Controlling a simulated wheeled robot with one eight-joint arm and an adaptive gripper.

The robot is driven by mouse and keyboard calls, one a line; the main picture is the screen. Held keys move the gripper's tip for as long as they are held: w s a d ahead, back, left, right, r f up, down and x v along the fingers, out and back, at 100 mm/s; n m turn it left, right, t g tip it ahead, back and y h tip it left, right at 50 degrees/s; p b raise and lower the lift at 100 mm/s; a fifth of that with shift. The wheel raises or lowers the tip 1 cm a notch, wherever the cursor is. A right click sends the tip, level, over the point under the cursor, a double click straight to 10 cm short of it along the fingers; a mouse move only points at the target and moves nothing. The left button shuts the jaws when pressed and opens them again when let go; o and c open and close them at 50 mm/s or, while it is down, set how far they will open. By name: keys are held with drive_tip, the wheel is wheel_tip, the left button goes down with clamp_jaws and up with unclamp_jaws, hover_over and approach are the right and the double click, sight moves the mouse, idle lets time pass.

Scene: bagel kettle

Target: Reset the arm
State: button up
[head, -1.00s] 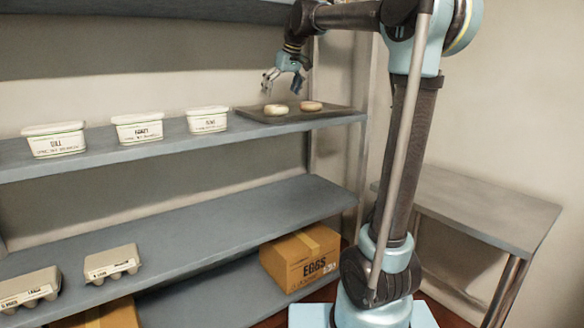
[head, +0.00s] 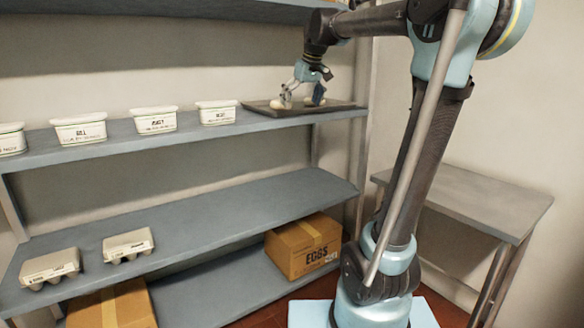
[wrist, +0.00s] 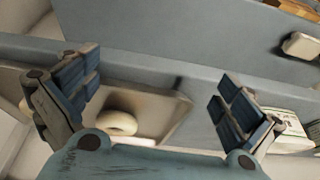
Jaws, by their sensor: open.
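My gripper (head: 304,97) is open over the dark tray (head: 262,109) at the right end of the middle shelf. In the head view its fingers overlap the pale bagels on the tray; one bagel (head: 284,104) shows partly, and the other is mostly hidden. In the wrist view my gripper (wrist: 155,90) has its fingers spread wide with nothing between the tips. One bagel (wrist: 119,123) lies on the tray (wrist: 172,112) beyond the fingers, nearer the left one. No bagel appears held.
White labelled tubs (head: 157,120) line the shelf left of the tray. The lower shelf (head: 230,195) holds egg cartons (head: 128,245) and has bare room. An egg box (head: 303,247) sits below. A bare side table (head: 470,200) stands right; a shelf post (head: 362,130) is close to my arm.

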drive_tip(key=s+d+f+m, duration=0.1)
drive_tip(key=s+d+f, duration=0.4)
drive_tip(key=s+f, duration=0.3)
drive_tip(key=s+d+f+m+h, duration=0.1)
drive_tip(key=s+d+f+m, duration=0.1)
drive_tip(key=s+d+f, duration=0.3)
drive_tip(key=s+f, duration=0.2)
drive_tip(key=s, duration=0.2)
drive_tip(key=shift+d+f+g, duration=0.3)
drive_tip(key=shift+f, duration=0.05)
drive_tip(key=s+d+f+m, duration=0.1)
drive_tip(key=s+f, duration=0.4)
drive_tip(key=f, duration=0.1)
drive_tip(key=s+d+f+m+h, duration=0.1)
drive_tip(key=s+d+f, duration=0.1)
drive_tip(key=s+f, duration=0.3)
drive_tip(key=s+d+f+m, duration=0.1)
drive_tip(key=s+d+f, duration=0.1)
drive_tip(key=s+f, duration=0.3)
drive_tip(key=shift+s+d+f+g, duration=0.1)
drive_tip(key=shift+f+g, duration=0.1)
drive_tip(key=shift+f, duration=0.45)
drive_tip(key=shift+s+d+f+g, duration=0.1)
drive_tip(key=shift+f+g, duration=0.1)
drive_tip(key=shift+f, duration=0.4)
drive_tip(key=shift+c, duration=0.2)
